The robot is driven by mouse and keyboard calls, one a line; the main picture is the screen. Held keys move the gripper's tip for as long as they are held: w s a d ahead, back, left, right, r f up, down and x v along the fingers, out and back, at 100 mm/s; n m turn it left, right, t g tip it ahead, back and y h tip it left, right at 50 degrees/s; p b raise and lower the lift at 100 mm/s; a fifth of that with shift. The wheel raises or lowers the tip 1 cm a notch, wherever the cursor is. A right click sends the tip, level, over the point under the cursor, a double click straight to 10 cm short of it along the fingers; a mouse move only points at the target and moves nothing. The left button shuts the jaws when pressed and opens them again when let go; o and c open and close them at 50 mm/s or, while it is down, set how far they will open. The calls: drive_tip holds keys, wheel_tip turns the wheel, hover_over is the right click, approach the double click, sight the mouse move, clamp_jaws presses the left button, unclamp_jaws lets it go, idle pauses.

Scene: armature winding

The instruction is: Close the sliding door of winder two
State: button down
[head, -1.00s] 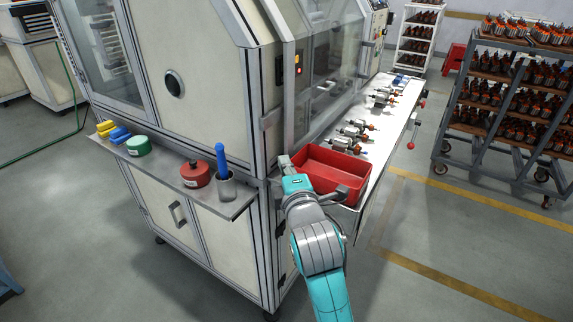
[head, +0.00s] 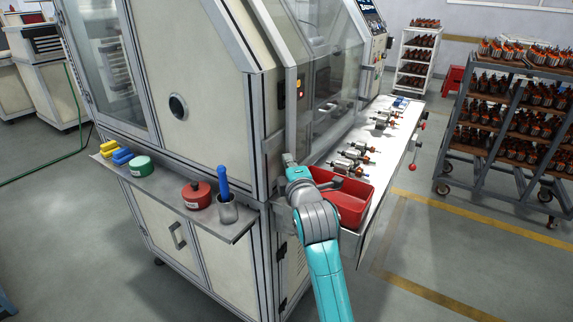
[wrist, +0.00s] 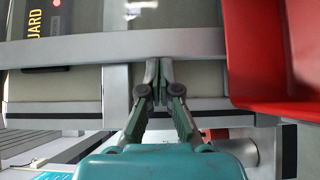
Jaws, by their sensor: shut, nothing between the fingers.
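The winder (head: 200,60) is a cream cabinet with grey metal framing. Its sliding door (head: 330,75) is a clear panel in a grey frame on the right-hand side, above the work shelf. How far it stands open is hard to tell. My gripper (head: 288,158) is at the winder's near corner, low beside the grey upright and left of the red tray. In the wrist view my gripper (wrist: 159,70) has its fingers together and empty, with the tips over a grey frame bar (wrist: 200,42). Whether they touch it is unclear.
The red tray (head: 362,208) sits close to the right of my wrist. Several armatures (head: 355,155) lie on the shelf beyond.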

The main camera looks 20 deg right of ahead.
sight(304, 144)
drive_tip(key=w+d, duration=0.1)
drive_tip(key=d, duration=0.1)
drive_tip(key=w+d, duration=0.2)
drive_tip(key=d, duration=0.1)
drive_tip(key=w+d, duration=0.2)
drive_tip(key=shift+w+d, duration=0.2)
